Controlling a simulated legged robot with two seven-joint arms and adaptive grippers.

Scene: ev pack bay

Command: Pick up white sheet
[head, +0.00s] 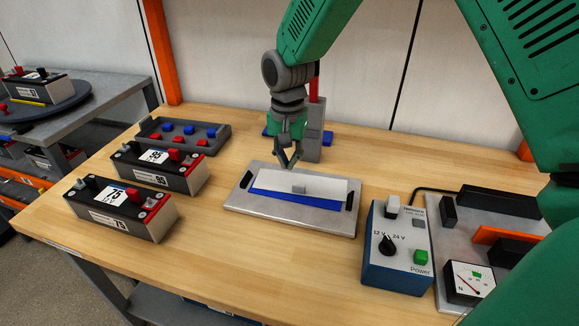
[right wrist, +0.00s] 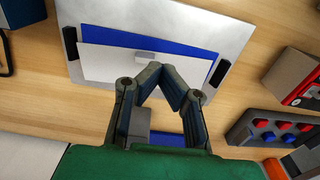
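The white sheet (head: 325,187) lies flat on a blue sheet (head: 290,207), on a silver tray (head: 340,226) with black end grips. A small grey block (head: 299,188) sits on the white sheet. The right wrist view also shows the white sheet (right wrist: 112,64) and the block (right wrist: 152,57). My right gripper (head: 288,162) hangs just above and behind the tray's far edge. In the right wrist view its fingertips (right wrist: 162,70) lean toward each other with a narrow empty gap, apart from the sheet. My left gripper is not in view.
Two black battery modules (head: 125,205) and a grey tray of red and blue caps (head: 185,134) stand left. A blue power box (head: 396,250) stands right of the tray. A grey block with a red post (head: 314,130) stands close behind my gripper. Bench front is clear.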

